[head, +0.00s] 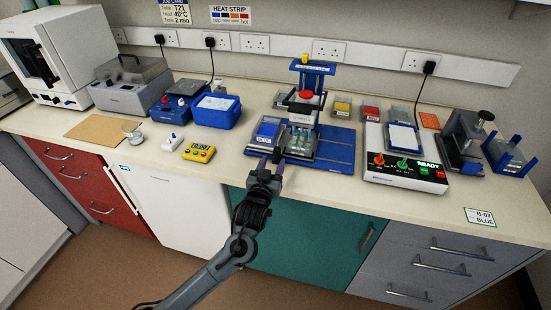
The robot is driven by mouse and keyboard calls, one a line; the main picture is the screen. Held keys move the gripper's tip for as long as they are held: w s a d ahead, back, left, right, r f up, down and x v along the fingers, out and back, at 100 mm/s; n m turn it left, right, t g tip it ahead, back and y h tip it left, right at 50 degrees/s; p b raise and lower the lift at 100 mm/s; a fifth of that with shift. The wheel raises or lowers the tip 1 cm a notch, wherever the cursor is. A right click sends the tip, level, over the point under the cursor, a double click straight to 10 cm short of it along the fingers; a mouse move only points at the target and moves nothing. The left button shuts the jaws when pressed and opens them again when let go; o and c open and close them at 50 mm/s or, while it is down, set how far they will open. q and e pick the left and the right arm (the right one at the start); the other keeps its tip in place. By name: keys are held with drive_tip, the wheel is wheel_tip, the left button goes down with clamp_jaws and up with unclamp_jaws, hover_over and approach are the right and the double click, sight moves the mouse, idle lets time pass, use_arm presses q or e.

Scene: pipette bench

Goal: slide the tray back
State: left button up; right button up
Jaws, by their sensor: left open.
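A grey tray (297,157) sits on a blue base with rails under the blue press-like stand (313,70) at the middle of the bench. The tray carries a blue box (266,131) at its left and several green-tinted tubes (301,138) at its right. My left gripper (271,161) is open at the tray's front edge, close to its left part. Its fingers hold nothing that I can see. Whether a fingertip touches the tray cannot be told. My right gripper is not in view.
A yellow timer (199,151) and a white-topped blue box (212,110) stand to the left. A control unit (405,172) marked READY stands to the right. The blue base (336,150) has bare room right of the tray. The bench's front strip is mostly clear.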

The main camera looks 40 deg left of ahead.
sight(276, 156)
use_arm(q)
drive_tip(key=shift+b+x, duration=0.3)
drive_tip(key=shift+x, duration=1.7)
clamp_jaws()
